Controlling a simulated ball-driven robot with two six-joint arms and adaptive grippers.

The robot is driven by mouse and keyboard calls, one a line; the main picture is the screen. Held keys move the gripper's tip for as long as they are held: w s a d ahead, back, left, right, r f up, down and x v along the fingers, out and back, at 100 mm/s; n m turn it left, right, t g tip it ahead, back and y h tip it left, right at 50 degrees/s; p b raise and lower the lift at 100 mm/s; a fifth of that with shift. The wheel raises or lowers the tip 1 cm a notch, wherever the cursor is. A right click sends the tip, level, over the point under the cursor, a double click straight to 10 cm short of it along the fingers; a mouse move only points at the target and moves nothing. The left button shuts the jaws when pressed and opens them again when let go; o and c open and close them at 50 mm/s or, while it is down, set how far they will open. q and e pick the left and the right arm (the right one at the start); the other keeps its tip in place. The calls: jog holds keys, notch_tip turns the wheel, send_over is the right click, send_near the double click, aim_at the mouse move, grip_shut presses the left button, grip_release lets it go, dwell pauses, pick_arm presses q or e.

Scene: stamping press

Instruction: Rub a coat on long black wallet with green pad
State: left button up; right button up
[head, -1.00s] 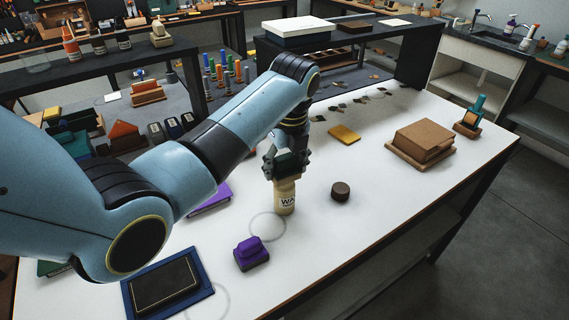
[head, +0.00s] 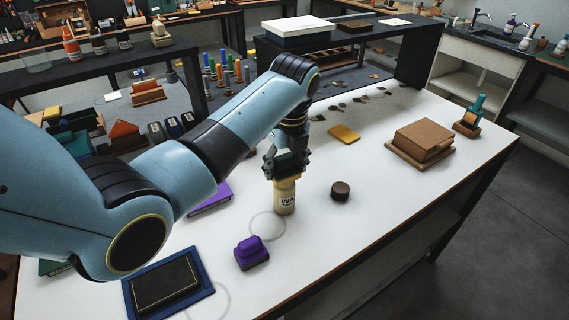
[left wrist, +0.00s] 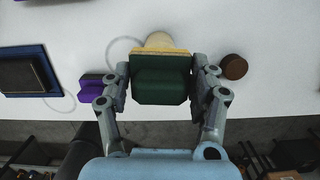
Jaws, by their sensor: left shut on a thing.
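The long black wallet (head: 168,284) lies flat on a blue mat (head: 207,271) at the front left of the white table. It also shows at the left edge of the left wrist view (left wrist: 22,73). My left gripper (head: 287,168) is shut on the green pad (left wrist: 161,80), which sits between its fingers. The pad is over a cream bottle (head: 285,200) with a partly readable label starting "WA". Pad and bottle top appear to meet, but the exact contact is hard to tell. The wallet is well to the left of the gripper. My right gripper is not in view.
A purple-handled pad (head: 250,252) stands between wallet and bottle. A round dark cap (head: 340,190) lies right of the bottle. A yellow piece (head: 344,134) and a brown box (head: 424,140) are farther back. The table's front right is clear.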

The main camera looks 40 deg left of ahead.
aim_at(283, 154)
pick_arm(q)
jog(key=shift+r, duration=3.45)
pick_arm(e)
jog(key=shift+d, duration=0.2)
